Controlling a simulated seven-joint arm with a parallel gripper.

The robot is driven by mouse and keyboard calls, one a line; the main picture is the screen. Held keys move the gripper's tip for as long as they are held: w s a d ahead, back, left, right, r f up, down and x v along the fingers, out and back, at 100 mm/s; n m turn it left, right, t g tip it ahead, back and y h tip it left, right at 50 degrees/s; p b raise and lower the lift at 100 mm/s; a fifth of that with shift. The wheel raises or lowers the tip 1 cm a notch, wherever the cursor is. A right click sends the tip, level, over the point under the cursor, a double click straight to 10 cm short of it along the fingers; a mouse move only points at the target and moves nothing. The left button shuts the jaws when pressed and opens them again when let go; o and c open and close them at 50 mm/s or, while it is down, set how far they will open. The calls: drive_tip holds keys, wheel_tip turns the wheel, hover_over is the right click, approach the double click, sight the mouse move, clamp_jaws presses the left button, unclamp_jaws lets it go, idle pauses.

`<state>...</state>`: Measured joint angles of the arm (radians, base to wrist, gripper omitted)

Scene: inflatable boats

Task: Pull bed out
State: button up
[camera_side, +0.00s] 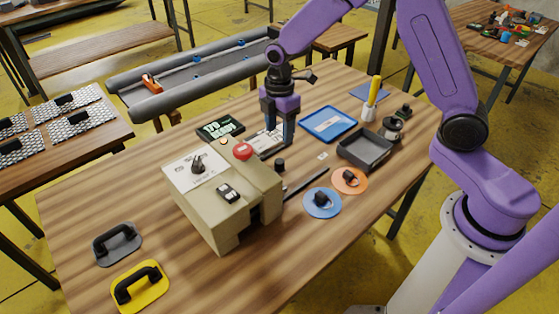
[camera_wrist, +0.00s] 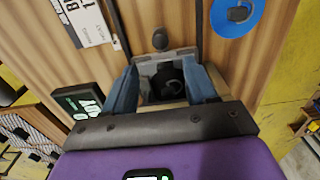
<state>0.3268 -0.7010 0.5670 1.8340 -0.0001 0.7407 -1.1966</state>
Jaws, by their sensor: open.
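The beige machine (camera_side: 215,205) stands on the wooden table, with a red button, a dial and a dark opening low in its front right face. Dark rails (camera_side: 308,184) run out from it along the table; one also shows in the wrist view (camera_wrist: 199,30). A small black knob (camera_side: 280,163) stands beside the machine, between the rails in the wrist view (camera_wrist: 160,38). I cannot make out the bed clearly; a grey framed part (camera_wrist: 166,76) shows between my fingers. My gripper (camera_side: 278,138) is open and empty, pointing down above the machine's far right side.
A blue disc (camera_side: 322,203) and an orange disc (camera_side: 349,181) lie right of the rails. A dark tray (camera_side: 366,152), a blue tray (camera_side: 328,124) and a printed card (camera_wrist: 84,20) lie nearby. Grey (camera_side: 117,244) and yellow (camera_side: 140,286) handled pads lie at the front left.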

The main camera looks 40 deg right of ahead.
sight(280, 161)
wheel_tip(280, 161, down, 12)
drive_tip(key=shift+r, duration=0.1)
idle(0.4)
clamp_jaws()
drive_tip(key=shift+d, duration=0.1)
